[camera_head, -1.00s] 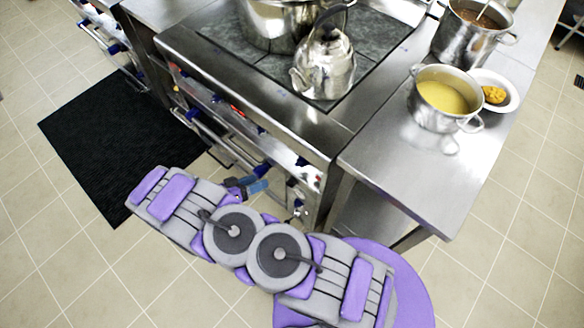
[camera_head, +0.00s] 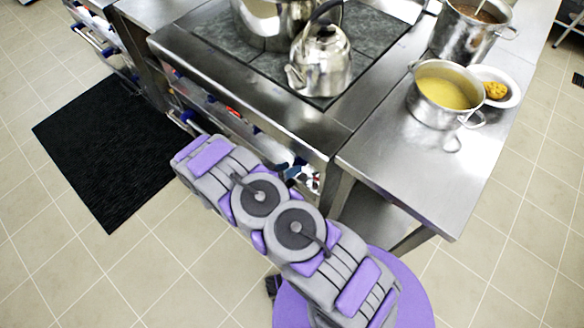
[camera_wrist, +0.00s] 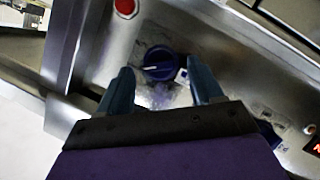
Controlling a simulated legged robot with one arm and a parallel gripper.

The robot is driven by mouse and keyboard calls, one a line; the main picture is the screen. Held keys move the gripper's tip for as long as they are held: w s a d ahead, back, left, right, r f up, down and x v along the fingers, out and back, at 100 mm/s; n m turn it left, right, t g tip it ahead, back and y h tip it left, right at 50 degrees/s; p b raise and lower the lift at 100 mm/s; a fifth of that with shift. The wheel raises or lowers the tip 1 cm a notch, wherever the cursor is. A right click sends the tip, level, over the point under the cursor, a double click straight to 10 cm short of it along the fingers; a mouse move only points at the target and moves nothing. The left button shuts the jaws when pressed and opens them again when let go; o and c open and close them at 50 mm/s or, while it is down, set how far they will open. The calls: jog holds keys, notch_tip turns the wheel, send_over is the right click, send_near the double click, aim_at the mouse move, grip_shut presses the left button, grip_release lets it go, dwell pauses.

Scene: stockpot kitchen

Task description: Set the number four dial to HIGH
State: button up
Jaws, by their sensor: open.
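In the wrist view a dark blue round dial (camera_wrist: 160,62) with a white pointer line sits on the steel stove front. The number and setting marks beside it are too blurred to read, so I cannot tell if it is number four. My gripper (camera_wrist: 162,84) is open and empty, its two teal fingers on either side of the view just below the dial. I cannot tell how far the tips are from the panel. In the head view my arm hides the gripper and this dial.
The steel stove (camera_head: 240,100) carries a kettle (camera_head: 320,62) and a large pot (camera_head: 268,22). A steel counter (camera_head: 420,165) at right holds a pot of yellow soup (camera_head: 445,95). A red round light (camera_wrist: 126,8) is above the dial. A black mat (camera_head: 105,150) lies on open floor.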

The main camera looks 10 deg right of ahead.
jog(key=shift+x, duration=1)
jog(key=shift+c, duration=0.3)
jog(key=c, duration=1)
jog(key=shift+o, duration=0.2)
jog(key=shift+r, duration=0.1)
